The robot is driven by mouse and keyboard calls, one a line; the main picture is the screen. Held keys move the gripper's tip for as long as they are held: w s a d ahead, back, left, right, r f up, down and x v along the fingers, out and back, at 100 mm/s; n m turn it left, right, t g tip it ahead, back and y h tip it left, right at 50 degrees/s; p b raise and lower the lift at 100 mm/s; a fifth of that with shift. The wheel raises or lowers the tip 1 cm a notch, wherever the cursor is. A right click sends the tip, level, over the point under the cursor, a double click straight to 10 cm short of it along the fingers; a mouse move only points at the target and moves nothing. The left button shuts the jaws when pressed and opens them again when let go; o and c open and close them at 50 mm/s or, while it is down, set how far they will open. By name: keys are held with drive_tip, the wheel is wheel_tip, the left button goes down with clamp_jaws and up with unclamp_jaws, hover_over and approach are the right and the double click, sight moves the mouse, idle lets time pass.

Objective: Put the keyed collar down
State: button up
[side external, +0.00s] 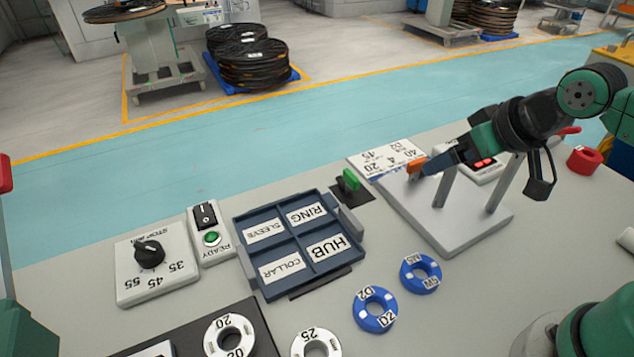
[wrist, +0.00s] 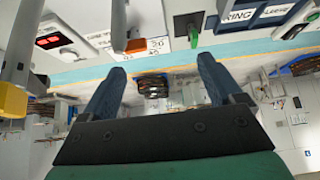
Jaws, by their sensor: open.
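My gripper (side external: 432,164) is over the plate with two upright posts at the right of the side external view, close to a small orange part (side external: 415,165). In the wrist view my gripper (wrist: 162,68) has its two blue fingers wide apart with nothing between them. The orange part (wrist: 137,45) shows beyond the fingers there. A dark blue tray (side external: 243,258) has compartments labelled SLEEVE, RING, COLLAR and HUB; all look empty. Blue rings marked D2 (side external: 375,309) and M5 (side external: 421,273) lie on the table. I cannot tell which piece is the keyed collar.
White rings marked 20 (side external: 229,336) and 25 (side external: 316,345) lie at the front. A dial box (side external: 156,268) and a READY switch box (side external: 210,236) stand left of the tray. A green lever (side external: 351,180) stands behind it.

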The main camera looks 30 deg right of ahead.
idle(0.3)
drive_tip(key=s+a+f+n+g+y, duration=0.1)
drive_tip(key=s+a+f+n+g, duration=0.15)
drive_tip(key=a+n, duration=0.8)
drive_tip(key=s+a+f+n+g, duration=0.1)
drive_tip(key=s+a+n+g, duration=0.45)
drive_tip(key=a, duration=0.75)
drive_tip(key=s+a+f+n+h, duration=0.1)
drive_tip(key=s+a+f+n, duration=0.2)
drive_tip(key=s+a+n, duration=0.3)
drive_tip(key=shift+n+t, duration=0.3)
drive_tip(key=shift+t, duration=0.1)
drive_tip(key=shift+w+d+f, duration=0.1)
drive_tip(key=shift+w+f, duration=0.15)
drive_tip(key=shift+f, duration=0.9)
drive_tip(key=shift+w+d+f, duration=0.1)
drive_tip(key=shift+w+f, duration=0.1)
drive_tip(key=shift+f, duration=0.95)
drive_tip(key=shift+w+d+f, duration=0.1)
drive_tip(key=shift+w+f, duration=0.15)
drive_tip(key=shift+f, duration=0.9)
